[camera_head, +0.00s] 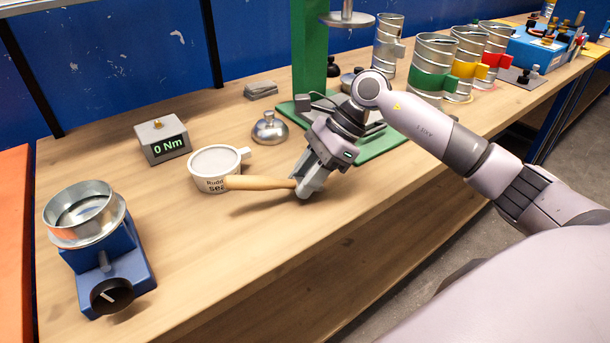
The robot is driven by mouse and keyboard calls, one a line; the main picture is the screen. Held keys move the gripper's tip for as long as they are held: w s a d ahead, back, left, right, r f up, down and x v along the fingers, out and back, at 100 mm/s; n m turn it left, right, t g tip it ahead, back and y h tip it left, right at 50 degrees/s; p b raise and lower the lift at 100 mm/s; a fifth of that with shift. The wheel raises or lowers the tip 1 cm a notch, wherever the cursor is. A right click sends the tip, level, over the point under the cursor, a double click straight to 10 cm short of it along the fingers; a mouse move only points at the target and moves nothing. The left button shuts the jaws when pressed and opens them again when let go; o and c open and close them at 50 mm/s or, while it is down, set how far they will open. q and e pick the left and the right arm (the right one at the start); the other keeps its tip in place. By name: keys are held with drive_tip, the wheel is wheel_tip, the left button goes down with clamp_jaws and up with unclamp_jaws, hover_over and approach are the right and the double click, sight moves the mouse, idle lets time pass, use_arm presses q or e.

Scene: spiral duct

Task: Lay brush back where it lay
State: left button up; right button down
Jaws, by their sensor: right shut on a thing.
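The brush (258,183) has a light wooden handle that points left from my right gripper (306,188). My right gripper is shut on the brush and holds it over the front half of the wooden bench (240,235). The handle's left end overlaps the white sealant tub (214,170) in the picture; I cannot tell whether they touch. The bristle end is hidden at the gripper. A shadow lies on the bench below the brush. My left gripper is not in view.
Behind stand a torque display (162,138) reading 0 Nm, a metal dome (269,130) and a green press (310,50). A blue device with a metal ring (105,250) is at left. Several banded ducts (433,68) stand at back right. The front bench is clear.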

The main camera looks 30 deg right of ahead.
drive_tip(key=shift+f, duration=0.15)
drive_tip(key=shift+c, duration=0.7)
unclamp_jaws()
idle(0.6)
wheel_tip(320, 180, up, 10)
drive_tip(key=p, duration=0.5)
drive_tip(key=shift+p, duration=0.4)
idle(0.8)
drive_tip(key=shift+s, duration=0.15)
idle(0.4)
